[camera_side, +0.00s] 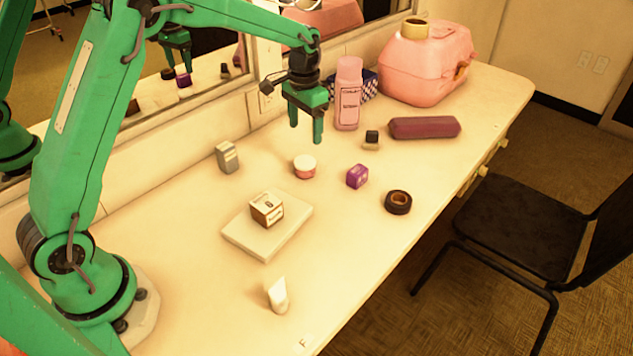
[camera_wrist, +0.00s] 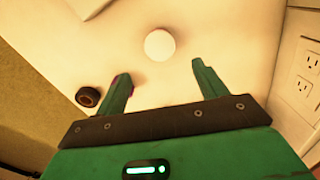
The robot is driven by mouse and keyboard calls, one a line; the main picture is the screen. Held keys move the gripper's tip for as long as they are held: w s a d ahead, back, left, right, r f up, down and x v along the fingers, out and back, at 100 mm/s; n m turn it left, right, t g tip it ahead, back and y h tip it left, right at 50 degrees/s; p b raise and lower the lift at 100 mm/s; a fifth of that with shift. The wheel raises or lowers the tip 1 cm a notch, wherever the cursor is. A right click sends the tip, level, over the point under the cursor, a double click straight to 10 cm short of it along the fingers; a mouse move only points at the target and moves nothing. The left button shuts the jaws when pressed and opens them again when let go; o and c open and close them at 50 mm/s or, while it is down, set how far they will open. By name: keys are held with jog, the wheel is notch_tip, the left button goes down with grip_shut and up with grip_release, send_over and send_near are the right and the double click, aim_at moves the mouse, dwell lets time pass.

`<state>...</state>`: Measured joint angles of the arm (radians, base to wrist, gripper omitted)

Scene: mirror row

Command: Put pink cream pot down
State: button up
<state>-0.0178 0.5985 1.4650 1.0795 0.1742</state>
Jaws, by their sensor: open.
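The pink cream pot (camera_side: 305,167) is short and round with a pale lid. It stands upright on the white counter, left of a small purple box. My gripper (camera_side: 306,134) hangs above the pot with its fingers pointing down, apart and empty. In the wrist view the pot's round pale top (camera_wrist: 159,44) lies just beyond the fingertips of my open gripper (camera_wrist: 160,72), midway between them. Nothing touches the pot.
The purple box (camera_side: 357,176), black tape roll (camera_side: 398,202) and grey box (camera_side: 227,157) stand around the pot. A brown-and-white box (camera_side: 267,208) sits on a pale slab (camera_side: 262,239). A pink bottle (camera_side: 348,95) stands behind right. The mirror wall (camera_side: 178,110) bounds the back.

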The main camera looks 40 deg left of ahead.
jog(key=shift+r, duration=0.75)
jog(key=s+r+t, duration=0.3)
jog(key=s+r, duration=0.9)
jog(key=s, duration=0.1)
jog(key=s+n+t, duration=0.1)
jog(key=s+t, duration=0.1)
jog(key=s, duration=1.5)
jog(key=shift+s+d+f+n+t, duration=0.2)
jog(key=shift+s+d+n+t, duration=0.1)
jog(key=shift+d+n, duration=0.15)
